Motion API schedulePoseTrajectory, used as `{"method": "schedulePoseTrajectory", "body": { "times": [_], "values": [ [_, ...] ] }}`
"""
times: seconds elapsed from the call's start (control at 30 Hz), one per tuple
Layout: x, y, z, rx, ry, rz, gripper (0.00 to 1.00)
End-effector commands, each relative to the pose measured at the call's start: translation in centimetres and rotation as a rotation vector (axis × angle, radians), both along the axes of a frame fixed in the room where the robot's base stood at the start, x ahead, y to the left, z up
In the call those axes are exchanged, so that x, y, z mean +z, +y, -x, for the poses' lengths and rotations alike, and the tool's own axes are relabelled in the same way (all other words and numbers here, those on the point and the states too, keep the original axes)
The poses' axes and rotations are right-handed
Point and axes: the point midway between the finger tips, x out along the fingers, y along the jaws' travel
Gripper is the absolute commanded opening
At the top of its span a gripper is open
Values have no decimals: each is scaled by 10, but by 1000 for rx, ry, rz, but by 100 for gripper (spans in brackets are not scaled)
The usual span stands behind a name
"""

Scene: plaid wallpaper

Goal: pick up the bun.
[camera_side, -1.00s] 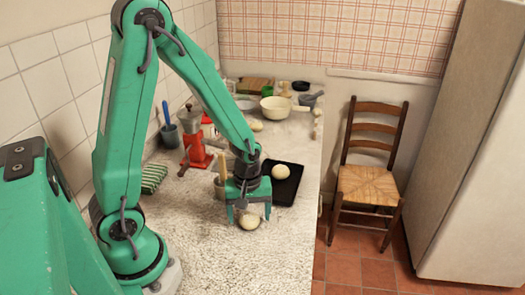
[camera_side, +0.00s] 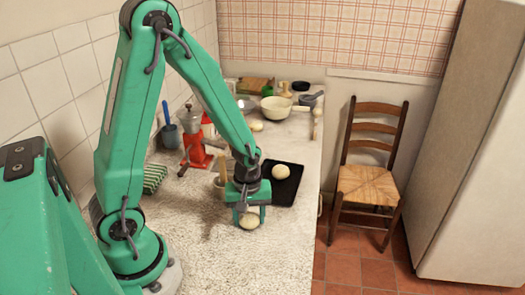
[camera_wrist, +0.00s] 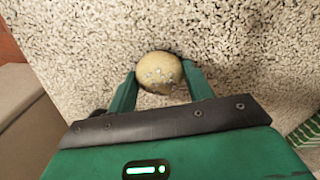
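A pale round bun (camera_side: 249,222) is at the front middle of the counter, below my gripper (camera_side: 249,216). In the wrist view the speckled bun (camera_wrist: 160,73) sits between the two green fingertips of my gripper (camera_wrist: 160,72). The fingers stand on either side of it and appear to touch it, so my gripper looks shut on the bun. The bun appears to be at counter level. A second pale bun (camera_side: 281,172) lies on the black tray (camera_side: 287,193), behind and right of my gripper. A further pale bun-like piece (camera_side: 256,126) lies farther back.
A red grinder (camera_side: 195,150), a cup with a blue handle (camera_side: 170,135) and a striped cloth (camera_side: 154,178) are to the left. A cream pan (camera_side: 275,108) is at the back. The front counter is clear.

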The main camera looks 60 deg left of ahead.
Motion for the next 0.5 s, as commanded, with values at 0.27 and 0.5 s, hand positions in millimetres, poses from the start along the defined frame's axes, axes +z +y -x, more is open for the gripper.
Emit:
{"method": "schedulePoseTrajectory", "body": {
  "times": [0.27, 0.5],
  "values": [
    [0, 0, 0, 0, 0, 0, 28],
    [7, 0, -1, 0, -2, 0, 28]
  ]
}}
